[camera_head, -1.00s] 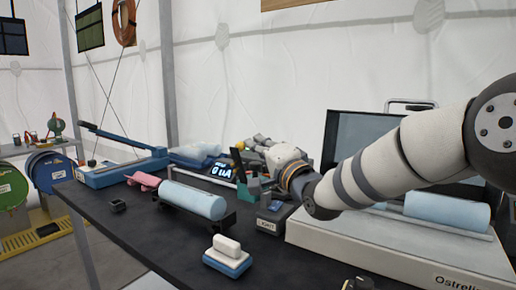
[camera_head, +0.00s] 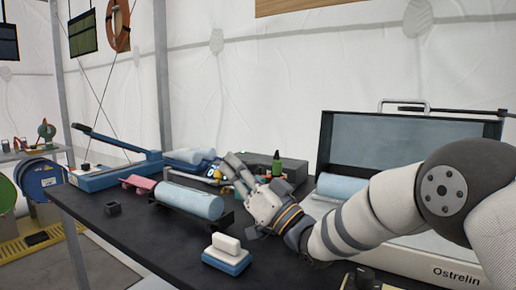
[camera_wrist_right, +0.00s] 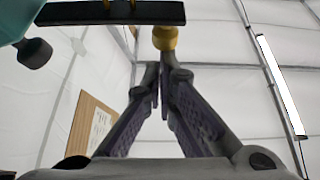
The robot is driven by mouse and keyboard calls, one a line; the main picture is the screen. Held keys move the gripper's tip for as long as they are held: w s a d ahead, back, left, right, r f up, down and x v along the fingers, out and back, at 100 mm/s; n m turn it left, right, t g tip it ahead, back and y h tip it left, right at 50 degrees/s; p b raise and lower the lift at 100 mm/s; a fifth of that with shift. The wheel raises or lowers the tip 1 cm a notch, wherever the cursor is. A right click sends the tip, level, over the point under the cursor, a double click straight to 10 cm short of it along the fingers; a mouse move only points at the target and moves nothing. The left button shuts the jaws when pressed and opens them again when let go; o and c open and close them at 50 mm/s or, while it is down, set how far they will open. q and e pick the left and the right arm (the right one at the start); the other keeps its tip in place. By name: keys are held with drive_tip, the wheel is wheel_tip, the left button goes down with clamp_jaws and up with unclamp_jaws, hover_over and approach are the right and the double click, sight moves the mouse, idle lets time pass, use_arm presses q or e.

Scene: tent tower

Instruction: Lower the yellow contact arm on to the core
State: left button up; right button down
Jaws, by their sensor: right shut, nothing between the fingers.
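My right gripper (camera_head: 230,165) is shut and empty, its fingers pointing left above the black table. In the wrist view its fingertips (camera_wrist_right: 160,85) meet just below a yellow knob (camera_wrist_right: 164,38) on a dark bar (camera_wrist_right: 110,12), which looks like part of the contact arm. I cannot tell whether the fingers touch the knob. In the head view a small yellow piece (camera_head: 217,173) shows by the fingertips. A pale blue cylinder (camera_head: 190,201), likely a core, lies in a black cradle. Another pale blue cylinder (camera_head: 340,185) lies in the Ostrelin case, partly behind my arm. My left gripper is not in view.
A blue-and-white block (camera_head: 227,254) stands at the table's front. A blue lever device (camera_head: 110,176) and a pink piece (camera_head: 138,183) are at the left. The open Ostrelin case (camera_head: 450,260) fills the right side.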

wheel_tip(320, 180, up, 10)
drive_tip(key=shift+f+n, duration=0.2)
drive_tip(key=shift+n, duration=0.1)
idle(0.3)
drive_tip(key=shift+s+a, duration=0.1)
